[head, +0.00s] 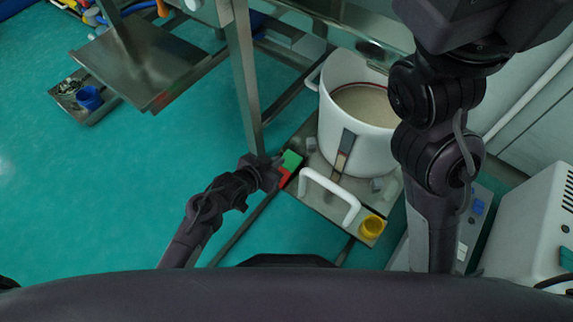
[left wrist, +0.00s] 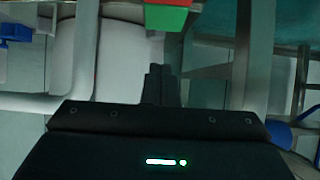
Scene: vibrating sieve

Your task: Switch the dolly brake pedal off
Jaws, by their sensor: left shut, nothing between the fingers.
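The brake pedal is a small block with a green part and a red part (head: 289,168), at the left edge of the metal dolly (head: 327,206). It also shows at the top of the left wrist view (left wrist: 168,18), green nearer the fingers and red above. My left gripper (head: 277,163) is right beside the pedal in the head view, partly overlapping its left side. Its fingers are shut and empty in the left wrist view (left wrist: 160,75). I cannot tell whether the fingertips touch the pedal. My right arm hangs at the right, but its gripper is not in view.
A metal frame leg (head: 244,80) rises just behind my left gripper. Open green floor (head: 110,190) lies to the left.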

